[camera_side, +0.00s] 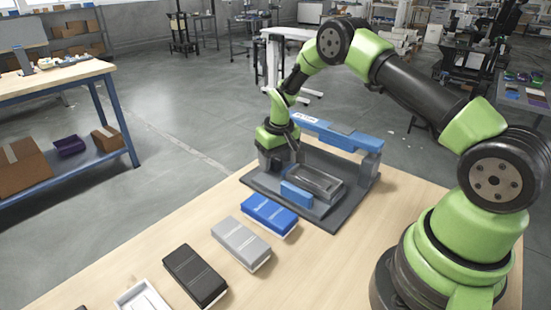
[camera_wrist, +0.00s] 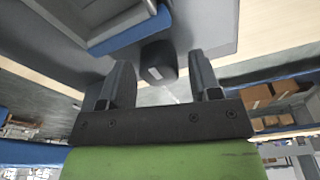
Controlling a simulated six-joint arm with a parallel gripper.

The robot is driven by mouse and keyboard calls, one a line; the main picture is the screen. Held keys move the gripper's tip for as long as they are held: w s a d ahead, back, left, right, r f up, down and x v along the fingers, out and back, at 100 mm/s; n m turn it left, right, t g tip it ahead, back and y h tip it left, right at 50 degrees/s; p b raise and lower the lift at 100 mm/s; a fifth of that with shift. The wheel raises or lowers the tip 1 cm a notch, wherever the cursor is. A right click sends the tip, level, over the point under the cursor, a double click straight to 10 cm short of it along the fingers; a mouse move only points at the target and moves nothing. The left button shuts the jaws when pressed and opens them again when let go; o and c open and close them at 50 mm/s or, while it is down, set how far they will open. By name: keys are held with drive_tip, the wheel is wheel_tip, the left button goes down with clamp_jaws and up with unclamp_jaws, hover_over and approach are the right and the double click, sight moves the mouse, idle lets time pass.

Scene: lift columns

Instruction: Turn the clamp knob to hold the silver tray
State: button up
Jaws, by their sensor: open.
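A grey, silver-looking tray (camera_side: 316,181) lies in a dark fixture (camera_side: 331,218) on the wooden table. A blue clamp block (camera_side: 296,195) stands along its near side; the block also shows in the wrist view (camera_wrist: 130,32). A dark round knob (camera_wrist: 159,62) with a small pale mark is ahead of my gripper (camera_wrist: 160,80). The gripper is open, with one finger on each side of the knob's line. I cannot tell whether the fingers touch it. In the side view my gripper (camera_side: 277,160) points down at the fixture's left end, and the knob is hidden there.
A blue case (camera_side: 269,214), a grey case (camera_side: 240,242), a black case (camera_side: 194,275) and a white tray (camera_side: 144,299) lie in a row on the table. A blue beam (camera_side: 330,133) spans the fixture's back.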

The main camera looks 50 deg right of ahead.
drive_tip(key=shift+r, duration=3.35)
